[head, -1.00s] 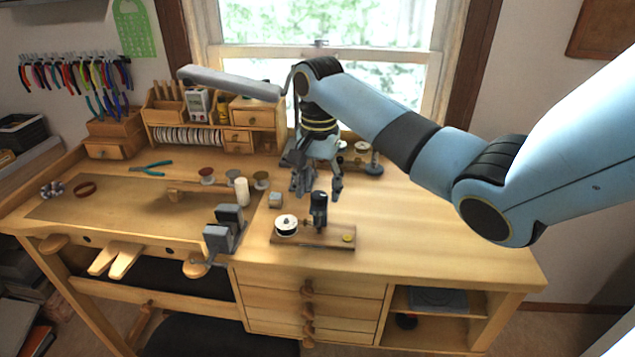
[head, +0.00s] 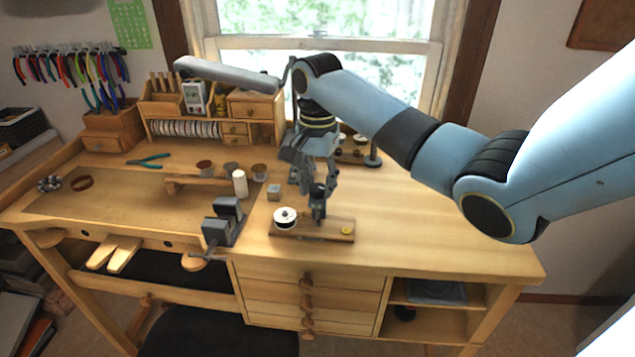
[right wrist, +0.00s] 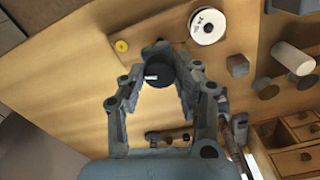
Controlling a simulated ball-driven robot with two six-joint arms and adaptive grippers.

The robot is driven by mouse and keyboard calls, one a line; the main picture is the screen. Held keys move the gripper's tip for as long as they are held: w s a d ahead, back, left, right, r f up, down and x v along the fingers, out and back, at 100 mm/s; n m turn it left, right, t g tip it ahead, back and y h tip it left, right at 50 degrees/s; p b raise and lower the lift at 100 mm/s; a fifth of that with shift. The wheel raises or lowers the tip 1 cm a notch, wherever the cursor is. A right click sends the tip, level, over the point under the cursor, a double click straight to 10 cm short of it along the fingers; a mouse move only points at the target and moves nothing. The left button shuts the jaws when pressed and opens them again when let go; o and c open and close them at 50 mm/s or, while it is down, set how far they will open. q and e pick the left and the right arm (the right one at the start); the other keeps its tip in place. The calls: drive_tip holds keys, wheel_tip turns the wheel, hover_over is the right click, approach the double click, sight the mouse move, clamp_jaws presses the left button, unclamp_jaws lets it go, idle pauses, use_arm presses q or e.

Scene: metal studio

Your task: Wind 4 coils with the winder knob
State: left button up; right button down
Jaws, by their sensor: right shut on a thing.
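The winder is a small wooden board (head: 330,236) on the bench, with a white spool (head: 285,217) at its left and a yellow disc (head: 347,230) at its right. Its dark upright knob (right wrist: 160,73) stands between my finger pads in the right wrist view. My right gripper (head: 318,196) comes down from above and is shut on the knob; its fingers partly hide the knob in the head view. The spool (right wrist: 208,26) is beside the fingers in the wrist view. I cannot make out how much wire is wound on it. My left gripper is not in view.
A small grey block (head: 274,192), a white cylinder (head: 240,184) and a dark vise (head: 223,221) are left of the winder. A stand with spools (head: 358,152) is behind my gripper. The bench top to the right (head: 430,220) is clear.

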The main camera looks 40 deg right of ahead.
sight(317, 187)
drive_tip(key=shift+m, duration=1.2)
drive_tip(key=c, duration=0.9)
unclamp_jaws()
drive_tip(key=shift+c, duration=0.2)
wheel_tip(317, 187, up, 8)
drive_tip(key=shift+f, duration=0.25)
